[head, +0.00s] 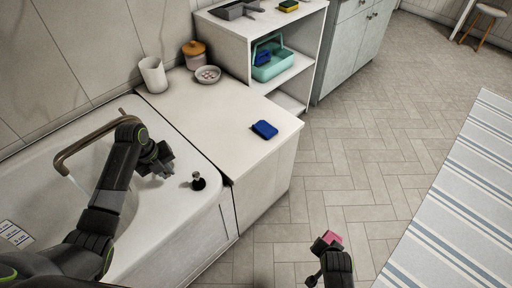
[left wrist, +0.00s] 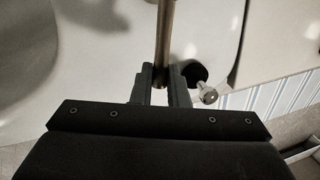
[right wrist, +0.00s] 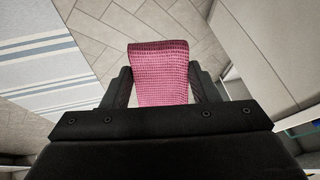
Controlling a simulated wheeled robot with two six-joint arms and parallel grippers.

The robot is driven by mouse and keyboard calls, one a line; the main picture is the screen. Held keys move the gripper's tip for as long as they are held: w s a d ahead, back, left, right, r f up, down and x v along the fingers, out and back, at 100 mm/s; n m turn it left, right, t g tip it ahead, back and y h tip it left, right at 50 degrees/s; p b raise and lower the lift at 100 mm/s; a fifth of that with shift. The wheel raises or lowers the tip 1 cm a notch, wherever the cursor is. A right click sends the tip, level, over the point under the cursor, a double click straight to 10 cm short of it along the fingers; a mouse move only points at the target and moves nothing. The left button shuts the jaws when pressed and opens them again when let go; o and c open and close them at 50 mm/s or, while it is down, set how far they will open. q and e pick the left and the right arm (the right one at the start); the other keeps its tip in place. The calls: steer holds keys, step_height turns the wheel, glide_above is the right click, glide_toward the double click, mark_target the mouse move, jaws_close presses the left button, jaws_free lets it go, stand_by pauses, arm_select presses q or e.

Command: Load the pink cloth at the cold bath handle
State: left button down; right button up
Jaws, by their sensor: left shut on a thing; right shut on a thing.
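The pink cloth (head: 331,237) is in my right gripper (head: 325,248), low over the floor at the front. In the right wrist view the cloth (right wrist: 159,70) lies between the two closed fingers, spread flat. My left gripper (head: 162,168) is over the bath rim. In the left wrist view its fingers are closed around a bronze tap pipe (left wrist: 164,35). The tap's spout (head: 82,147) arches over the bath. A dark round handle with a metal stub (head: 198,181) stands on the rim beside the left gripper, apart from it. I cannot tell whether another handle is hidden behind the gripper.
A white counter (head: 205,118) adjoins the bath (head: 190,235), with a blue item (head: 264,129), a cup (head: 153,75), a jar (head: 195,55) and a dish (head: 207,74). A shelf holds a teal basket (head: 272,69). The floor right of the counter is clear up to a striped rug (head: 460,200).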

stand_by(0.3)
arm_select(q)
steer(key=c, duration=1.4)
jaws_free()
steer(key=shift+a, duration=0.1)
step_height(320, 180, up, 12)
steer(key=s+a, duration=0.1)
steer(key=a, duration=0.1)
steer(key=shift+s+p, duration=0.2)
steer(key=shift+p, duration=0.2)
steer(key=shift+f, duration=0.1)
